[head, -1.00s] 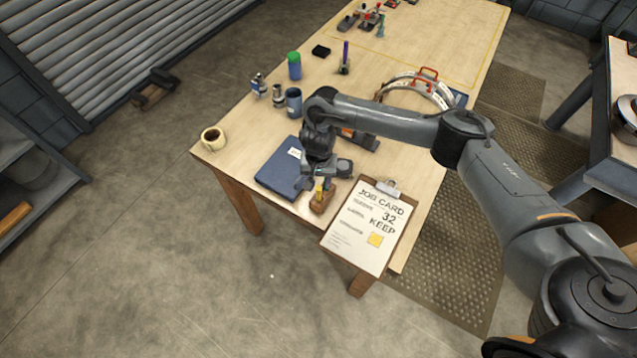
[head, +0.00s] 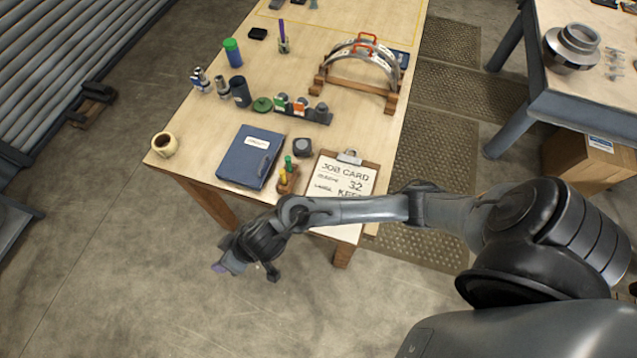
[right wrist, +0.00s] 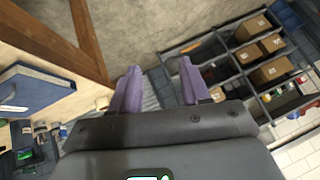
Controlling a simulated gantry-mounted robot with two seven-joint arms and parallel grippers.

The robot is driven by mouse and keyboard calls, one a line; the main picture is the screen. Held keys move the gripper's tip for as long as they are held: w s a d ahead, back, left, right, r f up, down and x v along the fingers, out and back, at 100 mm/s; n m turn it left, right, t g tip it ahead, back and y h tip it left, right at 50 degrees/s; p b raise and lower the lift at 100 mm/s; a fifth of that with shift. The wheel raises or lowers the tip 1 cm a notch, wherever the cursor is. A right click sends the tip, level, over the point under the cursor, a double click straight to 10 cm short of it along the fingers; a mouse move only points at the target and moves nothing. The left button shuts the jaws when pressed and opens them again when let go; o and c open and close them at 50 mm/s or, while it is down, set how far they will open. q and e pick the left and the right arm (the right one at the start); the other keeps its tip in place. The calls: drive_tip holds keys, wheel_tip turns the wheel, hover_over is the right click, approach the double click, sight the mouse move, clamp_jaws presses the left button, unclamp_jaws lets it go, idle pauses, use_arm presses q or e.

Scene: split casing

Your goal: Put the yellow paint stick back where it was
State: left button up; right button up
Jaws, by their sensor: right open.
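The yellow paint stick (head: 282,175) stands upright in a small wooden block (head: 290,186) at the table's front edge, with a green stick (head: 288,161) beside it. My right gripper (head: 220,267) is off the table's front edge, over the floor, to the left of and below the block in the head view. In the right wrist view its two purple fingers (right wrist: 159,82) are apart with nothing between them. How deep the yellow stick sits in the block cannot be told. My left gripper is not in view.
A blue binder (head: 250,157) lies left of the block, and a job card clipboard (head: 343,178) lies right of it. A dark, squarish object (head: 302,147) stands behind it. A beige mug (head: 164,144) stands at the left corner. My right forearm crosses the front of the clipboard.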

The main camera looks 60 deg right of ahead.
drive_tip(key=s+d+r+g+h, duration=0.1)
drive_tip(key=s+d+h, duration=0.3)
drive_tip(key=s+d, duration=1.3)
drive_tip(key=shift+s+d+r+g+h, duration=0.15)
drive_tip(key=shift+d+r+g+h, duration=0.25)
drive_tip(key=shift+d+g, duration=0.5)
wheel_tip(320, 180, up, 6)
drive_tip(key=p, duration=0.6)
